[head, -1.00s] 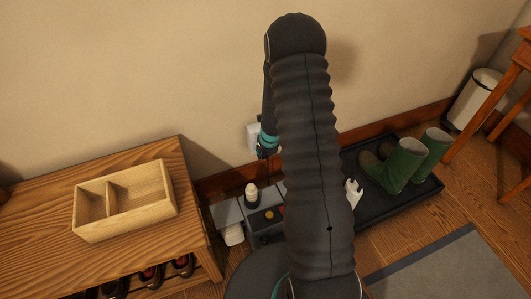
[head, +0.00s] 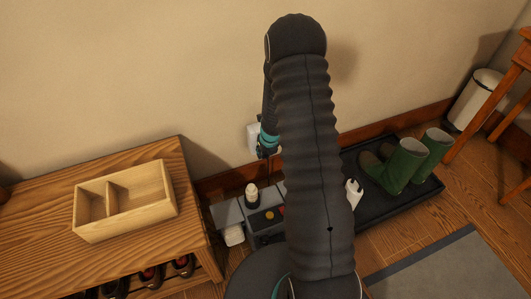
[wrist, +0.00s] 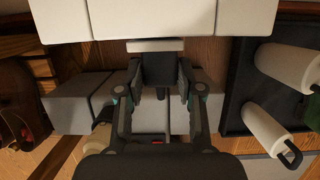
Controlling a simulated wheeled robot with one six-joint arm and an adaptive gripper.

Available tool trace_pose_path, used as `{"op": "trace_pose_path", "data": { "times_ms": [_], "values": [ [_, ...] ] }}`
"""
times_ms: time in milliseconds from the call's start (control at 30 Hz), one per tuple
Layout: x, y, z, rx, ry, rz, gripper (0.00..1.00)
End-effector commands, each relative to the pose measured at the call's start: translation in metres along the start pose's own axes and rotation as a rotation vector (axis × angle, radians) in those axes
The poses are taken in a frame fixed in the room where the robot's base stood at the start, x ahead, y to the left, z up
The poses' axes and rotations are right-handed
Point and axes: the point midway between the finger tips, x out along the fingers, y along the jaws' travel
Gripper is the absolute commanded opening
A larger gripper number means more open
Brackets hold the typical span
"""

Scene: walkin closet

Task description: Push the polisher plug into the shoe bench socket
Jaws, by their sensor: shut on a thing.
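My gripper (wrist: 160,80) is shut on the dark polisher plug (wrist: 158,68), with one finger on each side of it. A thin pale plate (wrist: 155,45) lies just beyond the plug, below a large white block (wrist: 153,18). I cannot tell whether the plug touches it or is seated. In the head view, the white socket box (head: 252,133) is on the wall beside my wrist, partly hidden by it. The plug is hidden there by my arm. The grey polisher (head: 262,220) stands on the floor by the wall, largely covered by my arm.
A wooden bench (head: 130,245) with a divided wooden box (head: 125,200) stands at left, with shoes below. A black tray (head: 405,205) with green boots (head: 406,168) lies at right. A white bin (head: 474,97) stands behind. A pale bottle (head: 251,192) stands near the polisher.

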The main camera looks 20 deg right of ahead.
Motion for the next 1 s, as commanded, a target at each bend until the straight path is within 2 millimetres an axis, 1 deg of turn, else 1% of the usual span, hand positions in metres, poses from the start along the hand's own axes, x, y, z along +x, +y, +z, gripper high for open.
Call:
{"op": "trace_pose_path", "data": {
  "times_ms": [867,900,1000],
  "values": [
    [0.0031,0.0010,0.0095,-0.001,-0.003,0.003,0.00],
    [0.0029,0.0010,0.0096,-0.001,-0.003,0.003,0.44],
    [0.0028,0.0010,0.0095,-0.001,-0.003,0.004,0.66]
  ]
}}
